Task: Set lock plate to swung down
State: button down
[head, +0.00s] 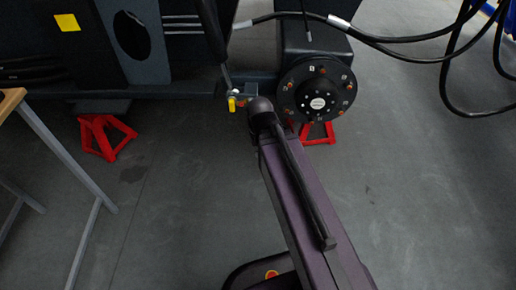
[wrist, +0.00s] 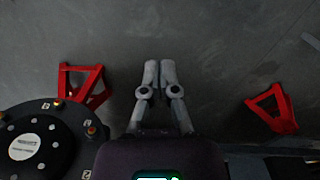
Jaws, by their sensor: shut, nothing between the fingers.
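My gripper (wrist: 157,75) is shut and empty in the wrist view, its two grey fingers together over bare floor. In the head view my arm hides it. I cannot make out the lock plate for certain. A small bracket (head: 246,91) with a yellow knob (head: 232,104) sits low on the dark chassis in the head view, just left of my arm's top end. Part of the bracket may be hidden by my arm. The wrist view does not clearly show the bracket.
A round black hub (head: 318,88) with orange bolts stands right of the bracket; the hub also shows in the wrist view (wrist: 42,142). Red stands (head: 103,136) are under the chassis. Black hoses (head: 400,40) hang at upper right. A wooden-topped table (head: 10,100) is at left.

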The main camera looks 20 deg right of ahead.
jog(key=c, duration=0.9)
grip_release()
jog(key=shift+o, duration=1.3)
jog(key=shift+w+f, duration=0.15)
jog(key=shift+w, duration=0.05)
jog(key=w+d+f+m+t+y+b, duration=0.1)
jog(key=w+f+m+t+y+b, duration=0.25)
jog(key=w+y+b, duration=0.5)
jog(key=w+d+r+m+t+y+b, duration=0.3)
jog(key=w+d+t+b, duration=0.3)
jog(key=w+d, duration=0.4)
jog(key=shift+w, duration=1.05)
jog(key=shift+a+m, duration=0.15)
jog(key=shift+m, duration=0.1)
